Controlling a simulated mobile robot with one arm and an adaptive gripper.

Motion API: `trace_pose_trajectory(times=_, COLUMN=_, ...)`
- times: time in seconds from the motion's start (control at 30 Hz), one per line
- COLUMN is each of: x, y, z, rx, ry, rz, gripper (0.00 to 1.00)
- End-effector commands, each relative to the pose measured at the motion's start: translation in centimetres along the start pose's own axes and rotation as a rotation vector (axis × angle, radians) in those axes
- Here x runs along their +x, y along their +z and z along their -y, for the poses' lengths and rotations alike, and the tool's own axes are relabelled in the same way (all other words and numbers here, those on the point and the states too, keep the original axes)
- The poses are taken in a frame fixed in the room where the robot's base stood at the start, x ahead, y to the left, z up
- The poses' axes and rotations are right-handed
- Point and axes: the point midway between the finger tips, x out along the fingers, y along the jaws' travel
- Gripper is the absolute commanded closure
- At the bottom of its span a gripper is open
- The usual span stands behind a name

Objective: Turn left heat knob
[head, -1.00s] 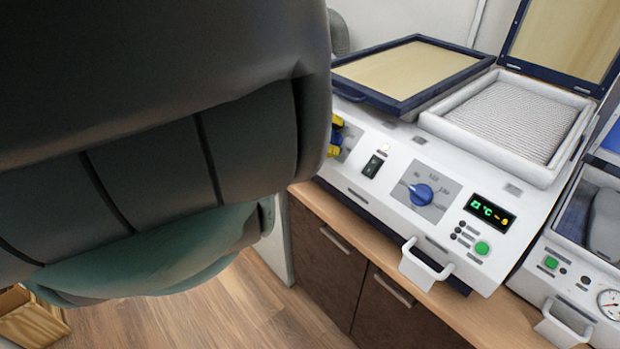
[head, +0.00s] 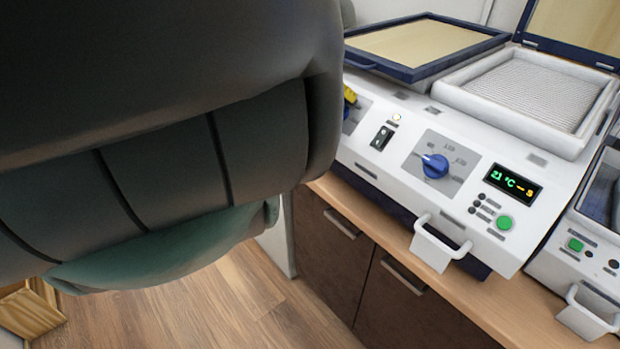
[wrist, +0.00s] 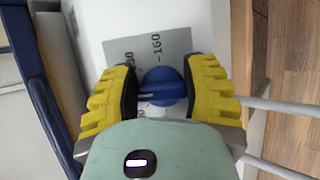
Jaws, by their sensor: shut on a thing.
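The left heat knob (wrist: 164,86) is round and blue, with a raised grip bar, on a grey scale plate (wrist: 175,44) marked 160 near the top. My gripper (wrist: 162,88) is shut on the knob in the wrist view, one yellow ribbed finger on each side. The grip bar lies roughly across the picture, between the fingers. In the head view, my arm hides most of this knob; a bit of yellow finger (head: 350,95) shows at the arm's edge.
A second blue knob (head: 435,166) is right of a black switch (head: 381,138). The lit display (head: 512,184) and green button (head: 504,223) are farther right. A white handle (head: 440,243) juts out in front. A frame with a cream sheet (head: 425,42) lies behind the panel.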

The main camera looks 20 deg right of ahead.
Motion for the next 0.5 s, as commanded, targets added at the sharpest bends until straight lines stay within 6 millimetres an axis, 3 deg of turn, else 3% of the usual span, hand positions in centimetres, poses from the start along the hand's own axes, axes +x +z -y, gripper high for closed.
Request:
trace_pose_trajectory(times=0.37, x=-0.53, y=-0.49, z=0.08, rx=-0.001, ry=0.005, rz=-0.017, gripper=0.88)
trace_pose_trajectory(times=0.4, x=-0.54, y=-0.51, z=0.08, rx=-0.001, ry=0.005, rz=-0.018, gripper=0.46)
trace_pose_trajectory(times=0.5, x=-0.51, y=-0.47, z=0.09, rx=-0.002, ry=0.004, rz=-0.016, gripper=0.35)
